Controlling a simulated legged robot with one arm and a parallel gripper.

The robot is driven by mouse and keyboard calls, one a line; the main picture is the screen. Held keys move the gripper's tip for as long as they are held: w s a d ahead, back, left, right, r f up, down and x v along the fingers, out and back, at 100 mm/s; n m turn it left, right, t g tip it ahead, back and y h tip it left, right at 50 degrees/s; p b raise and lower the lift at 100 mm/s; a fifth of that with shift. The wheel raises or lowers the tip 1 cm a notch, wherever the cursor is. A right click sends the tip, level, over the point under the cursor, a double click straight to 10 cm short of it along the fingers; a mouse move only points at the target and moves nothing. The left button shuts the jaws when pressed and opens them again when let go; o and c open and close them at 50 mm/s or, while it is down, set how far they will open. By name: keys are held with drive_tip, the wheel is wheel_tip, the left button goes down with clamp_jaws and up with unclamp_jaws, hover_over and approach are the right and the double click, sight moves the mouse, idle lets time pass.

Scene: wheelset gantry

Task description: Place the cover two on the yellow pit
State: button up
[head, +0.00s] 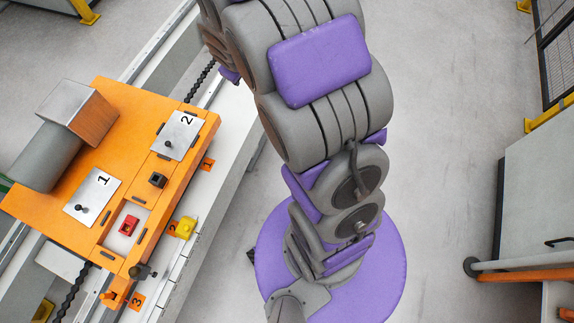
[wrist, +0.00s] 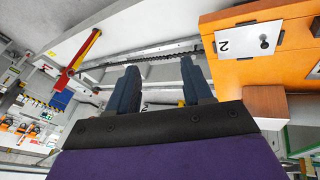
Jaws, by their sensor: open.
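Cover two (head: 179,136) is a flat metal plate with a dark knob and the number 2. It lies on top of the orange machine (head: 118,128), near its upper right corner. It also shows in the wrist view (wrist: 240,39), to the right of my gripper and apart from it. My gripper (wrist: 160,84) is open, with nothing between its two fingers. In the head view I cannot make out its fingers. A small yellow block (head: 186,227) sits beside the machine near an orange label 2; I cannot tell whether this is the yellow pit.
A plate marked 1 (head: 91,196) with a knob lies on the machine, near a red button (head: 128,225) in a pale recess. A grey motor (head: 48,155) stands at left. A red and yellow lever (wrist: 84,53) shows in the wrist view.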

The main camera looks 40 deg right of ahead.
drive_tip(key=s+a+r+m+g, duration=0.1)
drive_tip(key=s+a+r+g, duration=0.1)
drive_tip(key=s, duration=1)
drive_tip(key=s+a+r+m+g+y, duration=0.1)
drive_tip(key=s+a+r, duration=0.3)
drive_tip(key=s, duration=0.8)
drive_tip(key=s+a+r+m+g+y, duration=0.1)
drive_tip(key=s+r, duration=0.5)
drive_tip(key=s, duration=0.6)
drive_tip(key=a+m+g, duration=0.1)
drive_tip(key=a+g, duration=0.1)
drive_tip(key=shift+a+g, duration=0.2)
drive_tip(key=shift+g, duration=0.2)
drive_tip(key=shift+w, duration=0.1)
